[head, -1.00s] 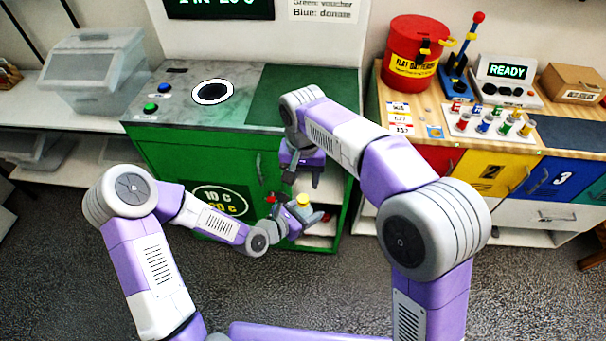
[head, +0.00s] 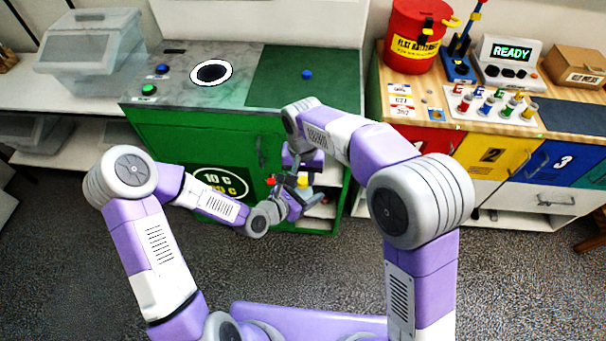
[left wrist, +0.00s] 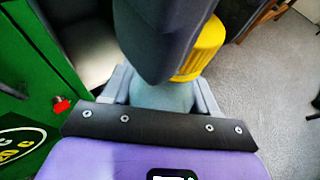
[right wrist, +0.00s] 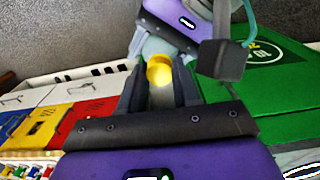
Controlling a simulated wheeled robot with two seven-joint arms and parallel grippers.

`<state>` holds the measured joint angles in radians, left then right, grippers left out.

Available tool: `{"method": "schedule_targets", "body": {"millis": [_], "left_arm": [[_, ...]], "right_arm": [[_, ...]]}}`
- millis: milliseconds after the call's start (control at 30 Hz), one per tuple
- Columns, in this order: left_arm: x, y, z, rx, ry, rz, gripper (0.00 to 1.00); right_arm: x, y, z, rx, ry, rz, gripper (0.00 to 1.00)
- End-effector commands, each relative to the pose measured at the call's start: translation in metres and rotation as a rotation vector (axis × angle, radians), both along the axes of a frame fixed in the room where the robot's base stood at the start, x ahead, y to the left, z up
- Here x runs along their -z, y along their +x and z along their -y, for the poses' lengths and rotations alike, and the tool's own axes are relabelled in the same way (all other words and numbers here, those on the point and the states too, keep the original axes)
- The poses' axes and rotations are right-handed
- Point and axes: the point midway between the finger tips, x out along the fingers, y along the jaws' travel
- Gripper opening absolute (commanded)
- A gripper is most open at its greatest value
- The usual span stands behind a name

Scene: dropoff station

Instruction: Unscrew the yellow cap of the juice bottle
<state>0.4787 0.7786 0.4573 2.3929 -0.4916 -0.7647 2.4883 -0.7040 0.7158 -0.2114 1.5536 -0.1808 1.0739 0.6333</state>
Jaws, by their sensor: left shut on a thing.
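The juice bottle's yellow cap (head: 303,181) is near the green cabinet's open right side in the head view. My left gripper (head: 293,198) is shut on the bottle below the cap. In the left wrist view the pale bottle body (left wrist: 163,97) is between its fingers, and the cap (left wrist: 207,45) is partly hidden by a dark right-gripper finger. My right gripper (right wrist: 159,78) is open, with its fingers on either side of the cap (right wrist: 159,70) in the right wrist view. Small gaps seem to show beside the cap. Most of the bottle is hidden.
The green cabinet (head: 205,150) with a round hole (head: 211,73) in its top stands just behind the grippers. A wooden counter with a red battery bin (head: 416,38) and coloured drawers is on the right. The floor (head: 300,265) in front is clear.

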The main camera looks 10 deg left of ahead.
Motion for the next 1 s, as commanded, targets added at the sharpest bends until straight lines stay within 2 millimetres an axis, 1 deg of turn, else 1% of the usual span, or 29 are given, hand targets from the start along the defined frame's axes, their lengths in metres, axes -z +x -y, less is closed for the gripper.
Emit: {"method": "schedule_targets", "body": {"millis": [33,100,200,367,467,600,733,767,1000], "left_arm": [[-0.0001,0.0,0.0,0.0,0.0,0.0,0.0],[-0.0001,0.0,0.0,0.0,0.0,0.0,0.0],[-0.0001,0.0,0.0001,0.0,0.0,0.0,0.0],[-0.0001,-0.0001,0.0002,0.0,0.0,0.0,0.0],[-0.0001,-0.0001,0.0003,0.001,0.0,0.0,0.0],[-0.0001,-0.0002,0.0004,0.001,0.0,0.0,0.0],[-0.0001,-0.0002,0.0004,0.001,0.0,0.0,0.0],[-0.0001,-0.0001,0.0004,0.001,0.0,0.0,0.0],[-0.0001,-0.0002,0.0004,0.001,0.0,0.0,0.0]], "right_arm": [[-0.0002,0.0,-0.0001,0.0,0.0,0.0,0.23],[-0.0003,0.0,-0.0001,0.0,0.0,0.0,0.12],[-0.0004,0.0,-0.0002,0.0,0.001,0.0,0.0],[-0.0004,0.0001,-0.0002,-0.037,0.001,0.0,0.0],[-0.0004,0.0001,0.0001,-0.167,0.003,0.0,0.0],[-0.0007,0.0,0.0,-0.42,0.004,0.003,0.0],[-0.0008,-0.0002,-0.0003,-0.588,0.002,0.004,0.0],[-0.0008,-0.0002,-0.0002,-0.611,0.003,0.004,0.0],[-0.001,-0.0004,-0.0007,-0.613,0.003,0.005,0.0]]}}
